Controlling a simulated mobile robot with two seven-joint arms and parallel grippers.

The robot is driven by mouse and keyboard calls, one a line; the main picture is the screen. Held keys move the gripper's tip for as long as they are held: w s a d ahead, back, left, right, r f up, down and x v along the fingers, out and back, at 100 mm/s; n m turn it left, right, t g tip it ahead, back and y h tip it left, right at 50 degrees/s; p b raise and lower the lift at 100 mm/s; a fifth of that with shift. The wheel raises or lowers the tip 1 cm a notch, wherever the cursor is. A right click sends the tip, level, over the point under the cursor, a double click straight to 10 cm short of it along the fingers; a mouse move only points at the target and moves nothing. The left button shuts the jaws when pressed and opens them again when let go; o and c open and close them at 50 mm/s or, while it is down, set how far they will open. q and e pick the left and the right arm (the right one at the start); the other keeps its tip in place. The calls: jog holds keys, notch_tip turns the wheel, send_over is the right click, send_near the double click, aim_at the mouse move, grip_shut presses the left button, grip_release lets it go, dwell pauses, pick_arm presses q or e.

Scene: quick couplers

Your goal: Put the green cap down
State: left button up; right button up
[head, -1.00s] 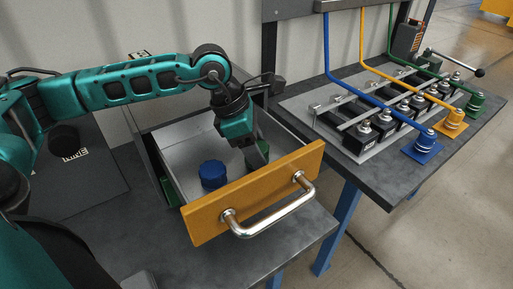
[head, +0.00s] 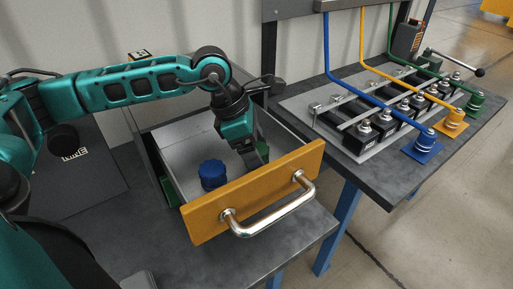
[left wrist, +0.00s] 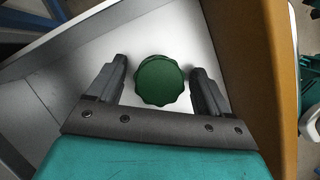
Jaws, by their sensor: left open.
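The green cap (left wrist: 160,81) lies on the drawer's bare metal floor in the left wrist view. It sits between the two fingers of my left gripper (left wrist: 159,68), with a gap on each side. In the head view the left gripper (head: 254,156) reaches down into the open drawer, near its front panel. The fingers are open and hold nothing. My right gripper is not in view.
A blue cap (head: 212,174) stands in the drawer left of the gripper. The drawer's orange front (head: 200,217) and steel handle (head: 272,216) are close by. A bench to the right carries the coupler plate (head: 350,148) with blue, yellow and green hoses.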

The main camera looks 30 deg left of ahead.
pick_arm(q)
jog(key=v, duration=1.2)
